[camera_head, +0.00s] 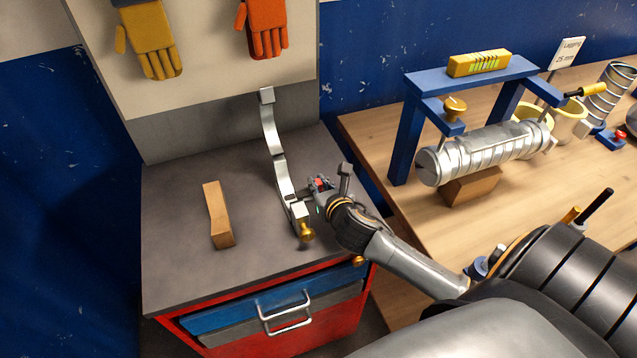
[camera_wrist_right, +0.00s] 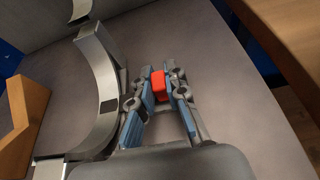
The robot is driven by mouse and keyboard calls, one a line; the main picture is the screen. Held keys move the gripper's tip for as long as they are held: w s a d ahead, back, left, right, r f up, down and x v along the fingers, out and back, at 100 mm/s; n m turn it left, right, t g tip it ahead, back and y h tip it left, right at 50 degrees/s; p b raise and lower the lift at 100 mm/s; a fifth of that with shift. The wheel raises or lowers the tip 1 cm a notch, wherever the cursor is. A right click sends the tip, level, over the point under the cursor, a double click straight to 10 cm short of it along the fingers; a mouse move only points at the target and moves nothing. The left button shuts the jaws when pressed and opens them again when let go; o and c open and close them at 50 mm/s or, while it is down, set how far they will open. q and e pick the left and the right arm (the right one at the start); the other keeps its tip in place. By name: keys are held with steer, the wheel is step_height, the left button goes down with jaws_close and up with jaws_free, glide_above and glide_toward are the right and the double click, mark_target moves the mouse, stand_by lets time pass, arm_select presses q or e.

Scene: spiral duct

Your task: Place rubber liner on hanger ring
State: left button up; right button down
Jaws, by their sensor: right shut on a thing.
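The hanger ring (camera_head: 270,135) is a curved light metal band on the grey cabinet top, with a brass knob (camera_head: 306,230) at its near end. In the right wrist view the ring (camera_wrist_right: 97,62) curves past the left of my fingers, with a small dark patch on its inner face. My right gripper (camera_head: 320,184) is just right of the ring's near half. Its fingers (camera_wrist_right: 160,88) are shut on a small red piece, seemingly the rubber liner (camera_wrist_right: 159,86). In the wrist view the liner is apart from the ring. My left gripper is not in view.
A wooden block (camera_head: 217,213) lies left of the ring on the cabinet top (camera_head: 175,255). On the wooden bench at right, a blue frame (camera_head: 405,140) stands over a spiral duct (camera_head: 490,150). Gloves hang behind.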

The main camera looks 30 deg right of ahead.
steer(key=shift+f, duration=0.15)
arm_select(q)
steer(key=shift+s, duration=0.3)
arm_select(e)
steer(key=c, duration=1.4)
jaws_free()
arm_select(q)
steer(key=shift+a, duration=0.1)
arm_select(e)
steer(key=shift+o, duration=0.2)
steer(key=shift+r, duration=0.3)
steer(key=p+v, duration=0.6)
steer(key=v, duration=0.4)
steer(key=shift+s+a+r, duration=0.1)
steer(key=shift+s, duration=0.3)
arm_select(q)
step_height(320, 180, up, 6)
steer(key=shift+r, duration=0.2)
arm_select(e)
steer(key=shift+s+a+r, duration=0.1)
steer(key=shift+s+r, duration=0.05)
steer(key=shift+s, duration=0.45)
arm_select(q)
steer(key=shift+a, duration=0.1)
